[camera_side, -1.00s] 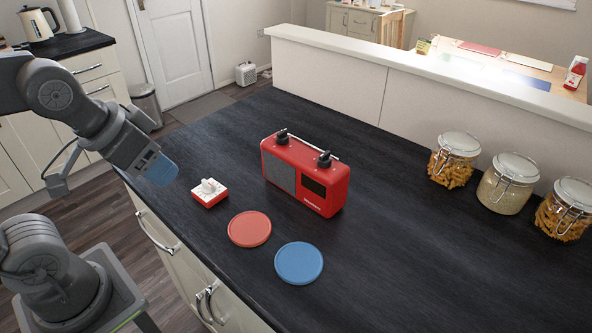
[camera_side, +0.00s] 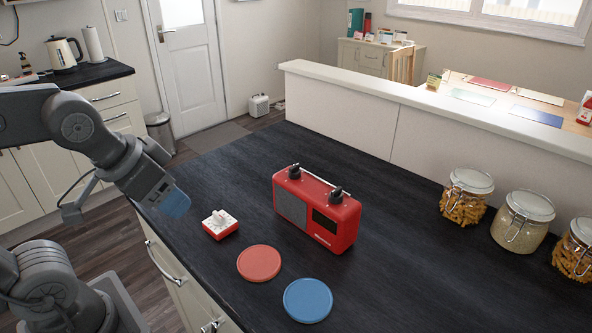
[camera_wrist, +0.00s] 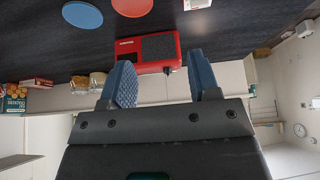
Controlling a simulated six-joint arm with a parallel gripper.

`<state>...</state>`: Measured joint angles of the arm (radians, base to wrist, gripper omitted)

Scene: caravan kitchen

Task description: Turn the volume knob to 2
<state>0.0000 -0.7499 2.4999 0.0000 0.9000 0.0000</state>
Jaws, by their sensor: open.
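A red radio (camera_side: 316,212) stands upright on the dark worktop in the side view, with a black knob at each end of its top: a left knob (camera_side: 294,171) and a right knob (camera_side: 336,194). Which one is the volume knob, and its setting, are too small to read. My gripper (camera_side: 176,206) hangs in the air left of the radio, well apart from it. In the wrist view the radio (camera_wrist: 148,50) appears upside down beyond the two blue fingers of my gripper (camera_wrist: 162,80), which are spread with nothing between them.
A small red and white timer (camera_side: 220,226) lies between my gripper and the radio. A red disc (camera_side: 259,263) and a blue disc (camera_side: 308,300) lie flat in front of the radio. Several glass jars (camera_side: 466,196) stand at the right by the low wall (camera_side: 420,125).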

